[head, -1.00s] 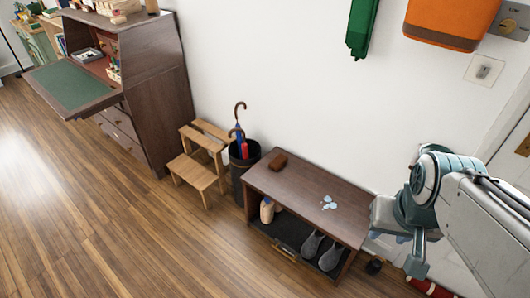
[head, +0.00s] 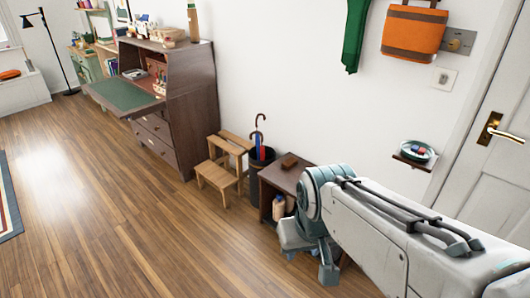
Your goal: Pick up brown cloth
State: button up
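A small brown item (head: 289,162) lies on the dark wooden shoe bench (head: 277,178), near its back left. It is the only small brown thing on top, and I cannot tell whether it is cloth. My gripper (head: 309,262) hangs in front of the bench, to the right of and below the brown item in the head view, apart from it. The wrist covers much of the gripper, so its opening is unclear. My arm hides the right part of the bench.
A dark umbrella stand (head: 259,163) and a wooden step stool (head: 220,168) stand left of the bench. A writing desk (head: 185,100) is farther left. A small wall shelf (head: 414,155) and white door (head: 490,140) are right.

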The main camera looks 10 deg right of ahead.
aim_at(290, 163)
jog(key=u, duration=0.65)
jog(key=i, duration=2.85)
jog(key=z, duration=1.25)
jog(key=i, duration=0.75)
jog(key=z, duration=1.05)
jog(key=i, duration=0.2)
jog(key=z, duration=0.15)
